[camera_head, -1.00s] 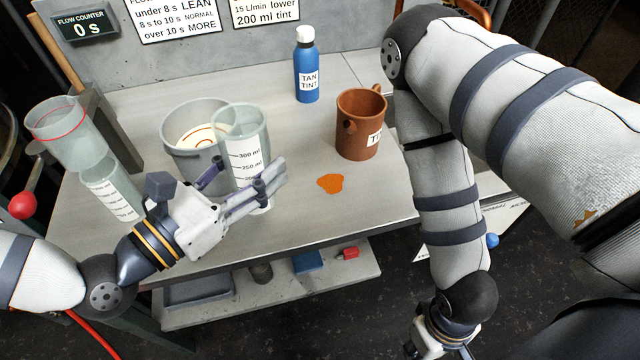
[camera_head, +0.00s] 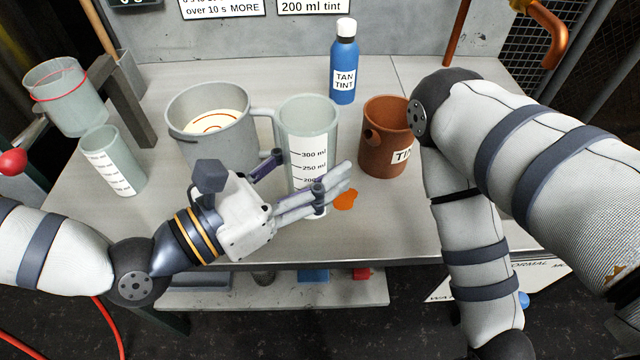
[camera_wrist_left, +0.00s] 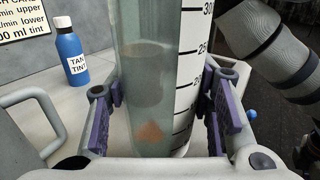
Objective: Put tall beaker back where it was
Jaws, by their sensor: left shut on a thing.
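The tall beaker (camera_head: 308,130) is clear glass with a white graduated scale, upright in the head view. My left gripper (camera_head: 304,178) is shut around its lower part, with one finger on each side. The beaker also fills the middle of the left wrist view (camera_wrist_left: 148,70), between the purple finger pads (camera_wrist_left: 160,120). It looks empty. I cannot tell whether its base touches the bench. My right arm reaches down at the right, with its gripper out of view.
A grey pitcher (camera_head: 212,148) stands left of the beaker, its handle close by. A brown mug (camera_head: 385,145) stands right, a blue tint bottle (camera_head: 343,85) behind. An orange spill (camera_head: 345,199) is near the beaker. A smaller beaker (camera_head: 115,170) stands under a cup (camera_head: 65,95) at left.

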